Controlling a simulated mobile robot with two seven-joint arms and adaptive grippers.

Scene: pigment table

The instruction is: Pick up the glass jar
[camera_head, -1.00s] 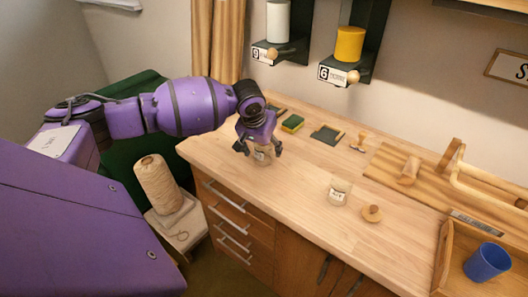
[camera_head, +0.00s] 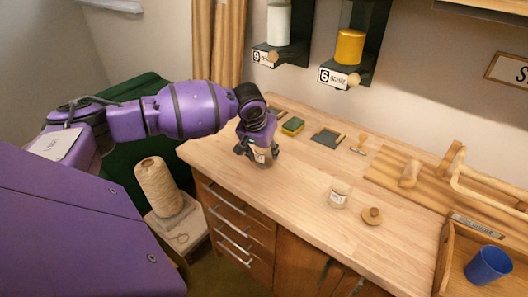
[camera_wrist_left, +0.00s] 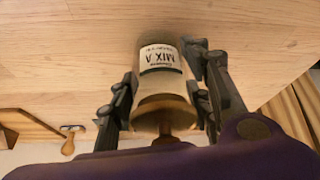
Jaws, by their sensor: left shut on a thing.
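A glass jar (camera_head: 262,158) with a white label stands upright near the left end of the wooden table. My left gripper (camera_head: 257,153) is shut on this jar, with one finger on each side; the fingers also show in the left wrist view (camera_wrist_left: 163,105). I cannot tell whether the jar's base touches the table. My right gripper is not in view.
A sponge (camera_head: 293,125) and a dark pad (camera_head: 327,136) lie behind my gripper. A wooden tray (camera_head: 447,262) with a blue cup (camera_head: 488,264) is at the right.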

